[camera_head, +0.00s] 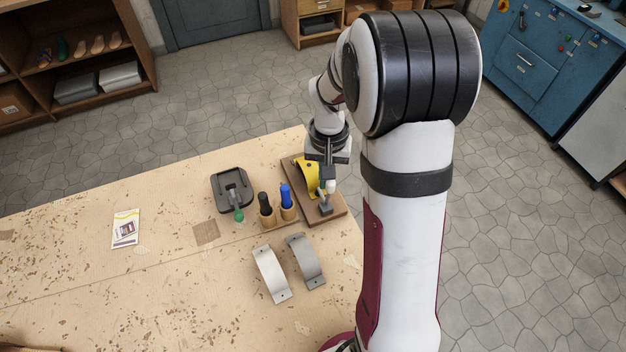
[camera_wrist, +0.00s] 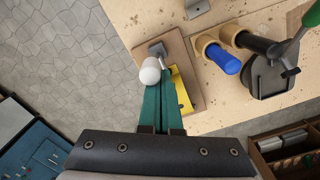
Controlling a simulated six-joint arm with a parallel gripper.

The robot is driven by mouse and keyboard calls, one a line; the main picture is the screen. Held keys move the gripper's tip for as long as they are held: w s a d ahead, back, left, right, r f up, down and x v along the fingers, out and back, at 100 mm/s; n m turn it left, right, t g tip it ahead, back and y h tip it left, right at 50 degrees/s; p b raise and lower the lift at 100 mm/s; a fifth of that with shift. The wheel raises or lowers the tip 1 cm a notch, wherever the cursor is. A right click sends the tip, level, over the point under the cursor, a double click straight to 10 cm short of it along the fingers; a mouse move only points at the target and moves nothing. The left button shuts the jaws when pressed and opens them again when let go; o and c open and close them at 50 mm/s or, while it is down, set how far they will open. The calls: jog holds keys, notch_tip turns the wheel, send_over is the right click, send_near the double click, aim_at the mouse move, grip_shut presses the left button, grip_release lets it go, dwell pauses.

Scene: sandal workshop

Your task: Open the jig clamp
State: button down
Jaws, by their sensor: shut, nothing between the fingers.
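The jig is a brown wooden board (camera_head: 335,210) at the table's back right edge, with a curved yellow piece (camera_head: 307,176) on it. A grey clamp (camera_head: 325,205) with a white ball knob (camera_head: 331,186) stands at its front part. In the wrist view the knob (camera_wrist: 150,71) is beside the tips of my gripper (camera_wrist: 170,72), the yellow piece (camera_wrist: 181,90) is partly behind the fingers. My gripper (camera_head: 327,180) is shut and empty, over the board right by the knob. I cannot tell whether the fingers touch the knob. The lever below the knob is mostly hidden.
Wooden holders with a black handle (camera_head: 265,204) and a blue handle (camera_head: 286,195) stand close left of the board. A dark fixture (camera_head: 231,181) with a green-knobbed lever is further left. Two curved metal pieces (camera_head: 270,275) (camera_head: 306,262) lie in front. The table's left is mostly clear.

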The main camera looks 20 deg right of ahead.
jog(key=shift+s+f, duration=0.2)
jog(key=shift+s, duration=0.5)
jog(key=shift+s+f, duration=0.2)
jog(key=shift+s, duration=0.4)
jog(key=shift+s+f, duration=0.15)
jog(key=shift+s, duration=0.45)
jog(key=r, duration=0.5)
jog(key=w+r, duration=0.1)
jog(key=r, duration=0.1)
jog(key=shift+w+r, duration=0.1)
jog(key=shift+r, duration=0.2)
jog(key=s+a+r+y, duration=0.1)
jog(key=s+a+r, duration=0.1)
jog(key=s+a, duration=0.4)
jog(key=s+a+r, duration=0.2)
jog(key=s+a, duration=0.4)
jog(key=s, duration=0.8)
jog(key=shift+a+r+y, duration=0.25)
jog(key=shift+r+y, duration=0.05)
jog(key=shift+y, duration=0.1)
